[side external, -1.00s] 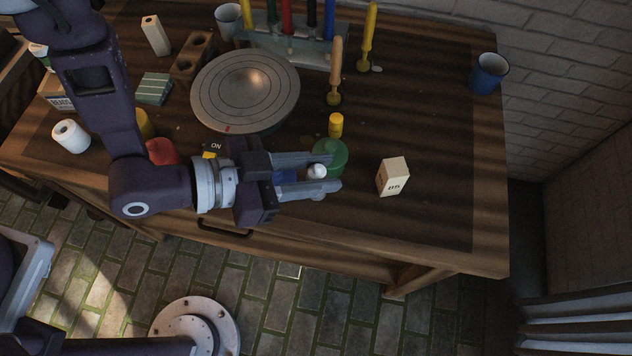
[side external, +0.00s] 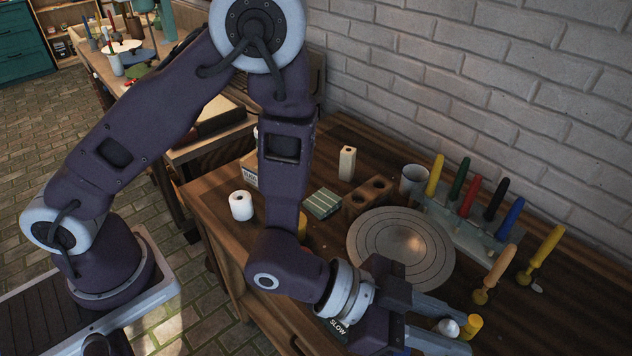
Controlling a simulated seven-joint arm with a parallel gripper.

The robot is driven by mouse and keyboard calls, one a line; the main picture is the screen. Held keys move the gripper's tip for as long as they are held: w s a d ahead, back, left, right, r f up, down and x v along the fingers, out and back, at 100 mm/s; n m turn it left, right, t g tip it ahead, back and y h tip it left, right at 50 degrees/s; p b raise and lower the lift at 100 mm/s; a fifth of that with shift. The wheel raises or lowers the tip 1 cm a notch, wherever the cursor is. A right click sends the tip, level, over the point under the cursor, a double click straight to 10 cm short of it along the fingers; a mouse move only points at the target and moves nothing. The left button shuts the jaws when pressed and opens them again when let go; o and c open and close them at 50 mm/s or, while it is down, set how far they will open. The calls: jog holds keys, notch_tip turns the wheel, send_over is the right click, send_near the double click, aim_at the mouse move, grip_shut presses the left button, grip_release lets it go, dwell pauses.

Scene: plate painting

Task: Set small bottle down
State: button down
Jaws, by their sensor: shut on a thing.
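My gripper (side external: 456,333) is at the lower right of the side external view, low over the front part of the wooden table. Its two long grey fingers are shut on a small bottle (side external: 447,327). Only the bottle's rounded white top shows between the fingers; its body is hidden by the near finger. I cannot tell whether its base touches the table (side external: 345,205).
A round metal wheel (side external: 372,237) lies behind my gripper. A brick wall (side external: 480,80) closes the back.

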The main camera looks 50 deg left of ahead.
jog(key=w+a+f+n+t+y, duration=0.1)
jog(key=w+a+n+t+y, duration=0.25)
jog(key=w+a, duration=0.45)
jog(key=w+a+f+n+t+y, duration=0.15)
jog(key=w+a+n+y, duration=0.4)
jog(key=a, duration=0.55)
jog(key=w+a+n+y, duration=0.3)
jog(key=a+n+y, duration=0.35)
jog(key=a, duration=1.05)
jog(key=s+a+r+n+g+y, duration=0.1)
jog(key=s+a+n+g+y, duration=0.25)
jog(key=a, duration=0.65)
jog(key=s+a+r+n+g+y, duration=0.1)
jog(key=s+a+n+g+y, duration=0.25)
jog(key=a, duration=0.75)
jog(key=s+a+n+g+y, duration=0.2)
jog(key=s+a+n+g, duration=0.4)
jog(key=s+a, duration=0.4)
jog(key=f, duration=0.9)
jog(key=d+f, duration=0.1)
jog(key=f, duration=0.4)
jog(key=shift+s+d, duration=0.1)
jog(key=shift+s, duration=0.25)
jog(key=shift+f, duration=0.1)
